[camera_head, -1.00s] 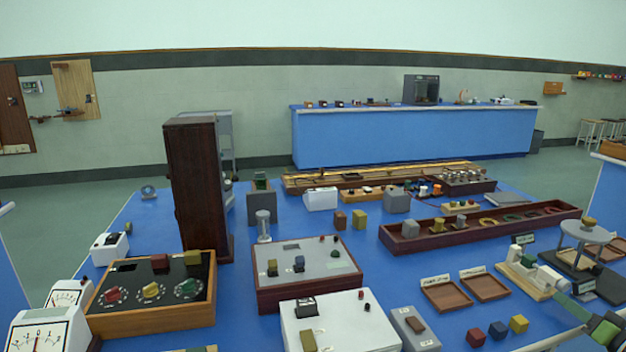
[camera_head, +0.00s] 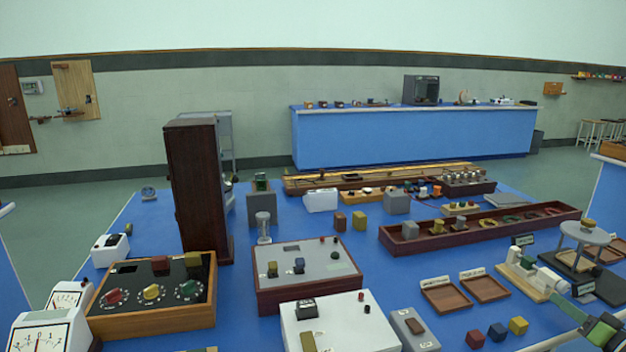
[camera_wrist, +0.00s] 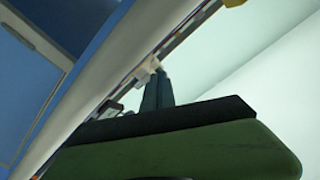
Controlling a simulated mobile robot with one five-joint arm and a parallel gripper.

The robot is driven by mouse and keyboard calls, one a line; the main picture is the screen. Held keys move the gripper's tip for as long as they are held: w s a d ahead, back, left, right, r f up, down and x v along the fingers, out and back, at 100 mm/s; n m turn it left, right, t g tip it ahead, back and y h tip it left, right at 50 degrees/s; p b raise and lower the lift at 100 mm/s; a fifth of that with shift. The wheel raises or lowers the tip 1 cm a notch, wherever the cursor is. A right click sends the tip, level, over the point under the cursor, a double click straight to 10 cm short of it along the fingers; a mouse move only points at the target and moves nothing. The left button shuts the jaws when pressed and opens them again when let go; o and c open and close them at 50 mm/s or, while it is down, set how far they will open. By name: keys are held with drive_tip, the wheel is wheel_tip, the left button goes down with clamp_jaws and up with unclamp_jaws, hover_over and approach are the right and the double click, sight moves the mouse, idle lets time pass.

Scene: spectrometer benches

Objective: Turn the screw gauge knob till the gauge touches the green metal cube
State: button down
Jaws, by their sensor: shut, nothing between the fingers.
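The screw gauge (camera_head: 549,280) stands on a pale wooden base at the right in the head view, with whitish parts along it. A small green block (camera_head: 527,263), apparently the green metal cube, sits among these parts. The gap between gauge and cube is too small to judge. My gripper (camera_head: 563,304) reaches in from the lower right, just in front of the gauge's right end; contact cannot be told. It is shut and empty. In the wrist view its narrow teal fingers (camera_wrist: 157,92) are together. The knob is not clear in either view.
Two brown trays (camera_head: 447,297) lie left of the gauge. Red, blue and yellow cubes (camera_head: 497,331) sit in front. A round-topped stand (camera_head: 586,234) rises behind to the right. Bare blue bench shows between the trays and the cubes.

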drive_tip(key=v, duration=0.6)
drive_tip(key=shift+a+f, duration=0.1)
drive_tip(key=w, duration=0.2)
drive_tip(key=w+d, duration=0.1)
drive_tip(key=w, duration=0.1)
drive_tip(key=w+f+b, duration=0.1)
drive_tip(key=w, duration=0.1)
drive_tip(key=shift+w+d, duration=0.15)
drive_tip(key=shift+w, duration=0.1)
idle(0.5)
